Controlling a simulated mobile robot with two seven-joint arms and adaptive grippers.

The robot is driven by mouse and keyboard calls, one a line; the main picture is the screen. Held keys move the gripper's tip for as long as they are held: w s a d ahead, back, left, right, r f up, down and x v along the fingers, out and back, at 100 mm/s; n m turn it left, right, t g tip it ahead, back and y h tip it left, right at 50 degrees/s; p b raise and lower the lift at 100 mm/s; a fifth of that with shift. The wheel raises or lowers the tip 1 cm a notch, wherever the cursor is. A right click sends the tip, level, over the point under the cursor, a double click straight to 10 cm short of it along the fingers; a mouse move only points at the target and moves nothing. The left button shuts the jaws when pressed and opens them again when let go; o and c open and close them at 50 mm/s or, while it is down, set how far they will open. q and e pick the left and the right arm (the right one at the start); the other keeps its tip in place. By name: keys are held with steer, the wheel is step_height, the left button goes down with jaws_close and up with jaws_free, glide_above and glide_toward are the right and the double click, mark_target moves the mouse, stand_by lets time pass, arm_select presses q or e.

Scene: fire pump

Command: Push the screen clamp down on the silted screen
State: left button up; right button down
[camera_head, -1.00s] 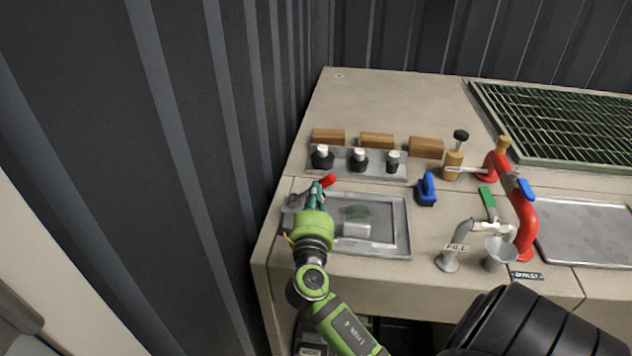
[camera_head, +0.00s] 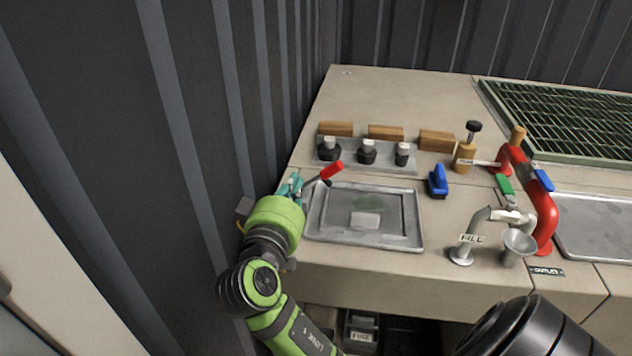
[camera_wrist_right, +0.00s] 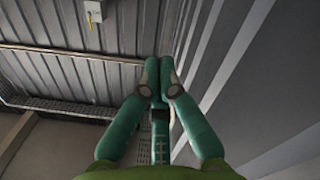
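The screen clamp has a red handle (camera_head: 330,172) on a grey lever at the left end of the metal tray (camera_head: 413,238). The handle slants up to the right. The silted screen (camera_head: 368,203) lies in the tray, with a green smear and a pale label.
Behind the tray is a rack (camera_head: 350,156) of black knobs with wooden blocks behind it. A blue-handled tool (camera_head: 438,182) stands right of the tray. Farther right are a fill spout (camera_head: 463,245), a funnel (camera_head: 518,244) and red pipe (camera_head: 545,215). A ribbed wall (camera_head: 190,120) is close on the left.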

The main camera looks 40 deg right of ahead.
steer(key=w+d+f+p, duration=0.2)
steer(key=w+d+f, duration=0.1)
steer(key=d, duration=0.7)
steer(key=shift+w, duration=0.85)
steer(key=shift+f, duration=0.1)
